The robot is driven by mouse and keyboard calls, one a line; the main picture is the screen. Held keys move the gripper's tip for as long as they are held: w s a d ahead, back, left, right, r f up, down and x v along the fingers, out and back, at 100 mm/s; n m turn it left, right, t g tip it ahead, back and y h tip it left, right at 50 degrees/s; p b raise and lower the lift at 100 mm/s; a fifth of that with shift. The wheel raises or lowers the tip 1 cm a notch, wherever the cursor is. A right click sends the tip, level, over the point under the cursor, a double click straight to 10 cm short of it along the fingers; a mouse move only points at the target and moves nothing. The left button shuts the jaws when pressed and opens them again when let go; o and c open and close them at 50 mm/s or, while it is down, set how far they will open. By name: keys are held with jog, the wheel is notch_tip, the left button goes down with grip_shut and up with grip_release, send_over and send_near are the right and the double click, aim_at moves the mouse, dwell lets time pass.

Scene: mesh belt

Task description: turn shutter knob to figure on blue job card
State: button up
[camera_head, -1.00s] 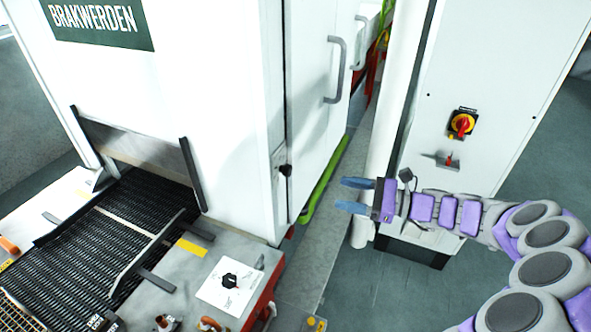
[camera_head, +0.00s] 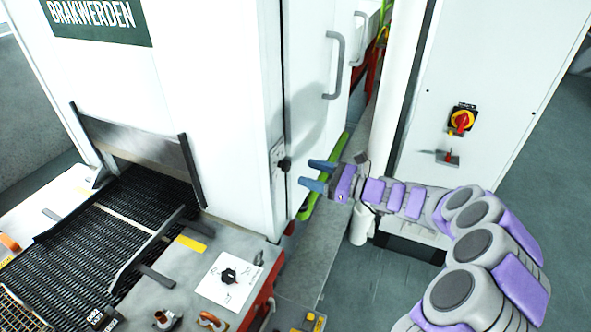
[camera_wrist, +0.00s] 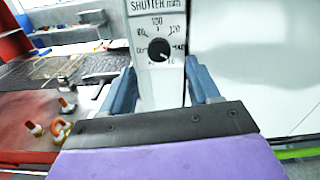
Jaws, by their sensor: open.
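The shutter knob (camera_wrist: 159,49) is a round black dial on a white plate marked SHUTTER mm (camera_wrist: 157,20), with figures around it, 100 at the top and 80 and 120 beside it. A small pale mark shows low on the knob, but its exact setting is too small to read. In the head view the knob (camera_head: 284,164) sits on the edge of the white machine. My gripper (camera_head: 313,176) is open and empty just right of it. In the wrist view the blue fingers (camera_wrist: 161,78) stand either side of the plate, apart from the knob. I see no blue job card.
The white machine (camera_head: 215,90) has a door handle (camera_head: 335,65) above my gripper. A second black knob (camera_head: 228,276) is on the bench at the front. A cabinet with a red and yellow switch (camera_head: 461,120) and a white pipe stand to the right.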

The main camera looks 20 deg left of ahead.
aim_at(290, 167)
jog(key=a, duration=0.5)
jog(key=shift+w+a+f, duration=0.1)
jog(key=shift+w+a, duration=0.1)
jog(key=shift+a, duration=0.2)
jog(key=shift+d, duration=0.15)
jog(key=shift+d, duration=0.15)
jog(key=shift+c, duration=1)
jog(key=c, duration=0.8)
jog(key=n+b, duration=0.2)
jog(key=b, duration=0.1)
jog(key=shift+n, duration=0.4)
jog(key=shift+c, duration=0.2)
jog(key=shift+n+b, duration=0.9)
jog(key=shift+n, duration=0.2)
